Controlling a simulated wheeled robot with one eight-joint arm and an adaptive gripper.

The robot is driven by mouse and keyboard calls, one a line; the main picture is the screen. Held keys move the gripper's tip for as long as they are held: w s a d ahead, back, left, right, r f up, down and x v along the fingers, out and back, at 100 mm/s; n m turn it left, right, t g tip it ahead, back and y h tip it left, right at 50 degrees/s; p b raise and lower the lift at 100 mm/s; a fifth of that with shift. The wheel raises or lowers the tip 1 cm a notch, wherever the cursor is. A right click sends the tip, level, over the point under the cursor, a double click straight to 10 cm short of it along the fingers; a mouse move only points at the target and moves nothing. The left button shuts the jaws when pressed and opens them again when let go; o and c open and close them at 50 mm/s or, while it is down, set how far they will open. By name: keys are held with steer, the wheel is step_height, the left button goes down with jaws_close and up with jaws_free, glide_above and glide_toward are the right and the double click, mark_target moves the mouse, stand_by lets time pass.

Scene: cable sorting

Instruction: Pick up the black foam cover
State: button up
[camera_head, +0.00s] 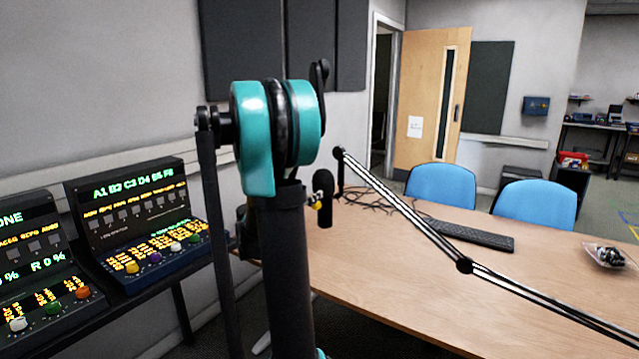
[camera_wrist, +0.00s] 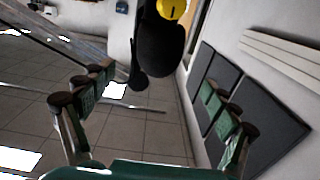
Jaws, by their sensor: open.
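The black foam cover (camera_head: 323,183) is a rounded dark shape beside my arm in the head view, with a small yellow part (camera_head: 318,204) just below it. In the wrist view the foam cover (camera_wrist: 161,50) is large, at the top centre, with the yellow part (camera_wrist: 172,8) at the frame's top edge. My gripper (camera_wrist: 156,79) is open and empty, its two fingers spread left and right. The cover lies ahead, roughly between the fingertips; I cannot tell the exact distance. My arm hides the gripper in the head view.
A microphone boom arm (camera_head: 405,212) slants across the wooden table (camera_head: 420,285). Cables (camera_head: 375,200) and a keyboard (camera_head: 470,235) lie on the table. Two blue chairs (camera_head: 441,185) stand behind it. Control consoles (camera_head: 140,220) are at the left. A clear bag (camera_head: 608,257) sits at the right.

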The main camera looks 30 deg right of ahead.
mark_target(318, 185)
steer(key=x, duration=0.6)
steer(key=shift+d, duration=0.25)
steer(key=shift+r+x, duration=0.2)
steer(key=shift+x, duration=1.15)
steer(key=shift+r+x, duration=0.2)
steer(key=shift+x, duration=1.2)
steer(key=shift+a, duration=0.1)
steer(key=c, duration=0.9)
